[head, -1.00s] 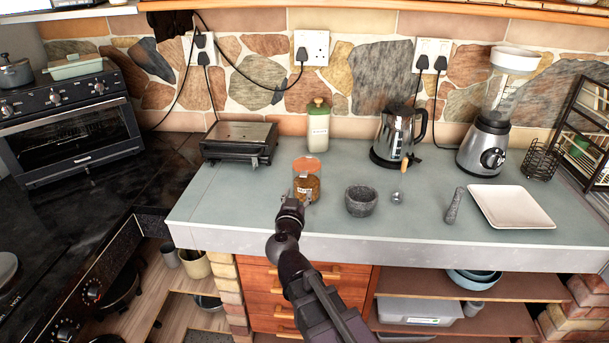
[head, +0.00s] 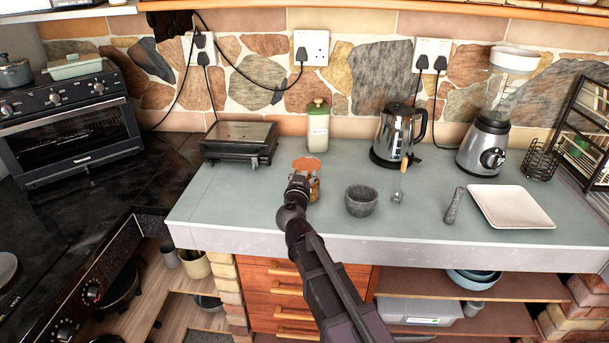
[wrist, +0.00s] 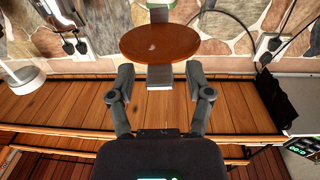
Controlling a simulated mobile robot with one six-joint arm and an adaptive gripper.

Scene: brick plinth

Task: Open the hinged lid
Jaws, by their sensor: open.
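The jar (head: 315,188) stands on the worktop, with a round orange-brown lid (head: 305,164) on top. My gripper (head: 301,177) is just in front of the jar and hides much of its body. In the wrist view the lid (wrist: 160,43) is a flat disc just beyond the fingertips, with a grey strip (wrist: 160,77) at its near edge. My gripper (wrist: 160,79) is open, one finger on each side of the strip, with gaps visible. Contact with the lid does not show. I cannot tell whether the lid is raised.
A stone mortar (head: 361,201) stands right of the jar. A green-lidded canister (head: 317,128) and a grill (head: 239,142) are behind. A kettle (head: 394,137), blender (head: 487,128) and white plate (head: 511,207) stand further right. The worktop's front left (head: 230,215) is clear.

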